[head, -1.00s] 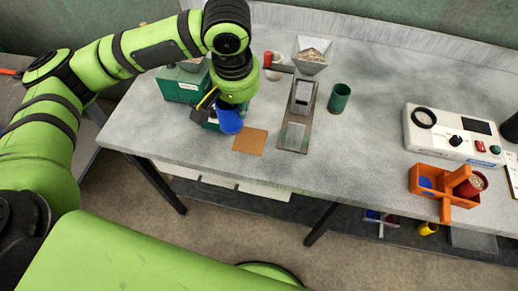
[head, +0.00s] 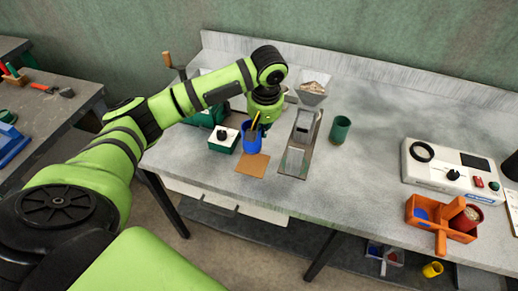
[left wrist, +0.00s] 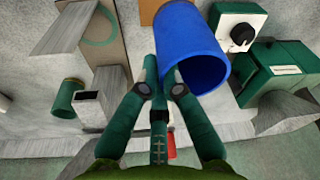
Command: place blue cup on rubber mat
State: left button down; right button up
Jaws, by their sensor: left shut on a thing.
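The blue cup (head: 252,138) is held in my left gripper (head: 256,122), just behind the brown square mat (head: 253,166) on the bench. In the left wrist view the fingers (left wrist: 160,90) are shut at the near rim of the cup (left wrist: 190,42), whose open mouth faces right and down in the picture. A strip of the mat (left wrist: 150,9) shows beside the cup at the top edge. Whether the cup's base touches the bench cannot be told. My right gripper is in neither view.
A small green device with a white top (head: 223,139) stands close left of the cup. A metal chute stand (head: 299,143) is right of the mat, with a green cup (head: 340,129) beyond. An orange caddy (head: 440,217) and white instrument (head: 451,172) are far right.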

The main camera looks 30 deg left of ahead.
pick_arm(q)
notch_tip(320, 180, down, 7)
jog(key=shift+s+r+p, duration=0.1)
jog(key=shift+r+p, duration=0.05)
jog(key=shift+p, duration=0.5)
jog(key=shift+f, duration=0.25)
jog(key=shift+d+f, duration=0.1)
jog(key=shift+f, duration=0.05)
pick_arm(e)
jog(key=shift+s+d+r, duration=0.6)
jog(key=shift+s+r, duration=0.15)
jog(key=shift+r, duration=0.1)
pick_arm(q)
jog(key=c, duration=1.4)
grip_release()
jog(key=shift+s+d+r+b, duration=0.2)
jog(key=shift+d+r+b, duration=0.1)
jog(key=shift+r, duration=1.7)
jog(key=shift+s+d+r+b, duration=0.2)
jog(key=shift+r+b, duration=0.1)
jog(key=shift+r, duration=1.75)
jog(key=shift+s+d+r+b, duration=0.2)
jog(key=shift+r+b, duration=0.1)
jog(key=shift+r, duration=1.7)
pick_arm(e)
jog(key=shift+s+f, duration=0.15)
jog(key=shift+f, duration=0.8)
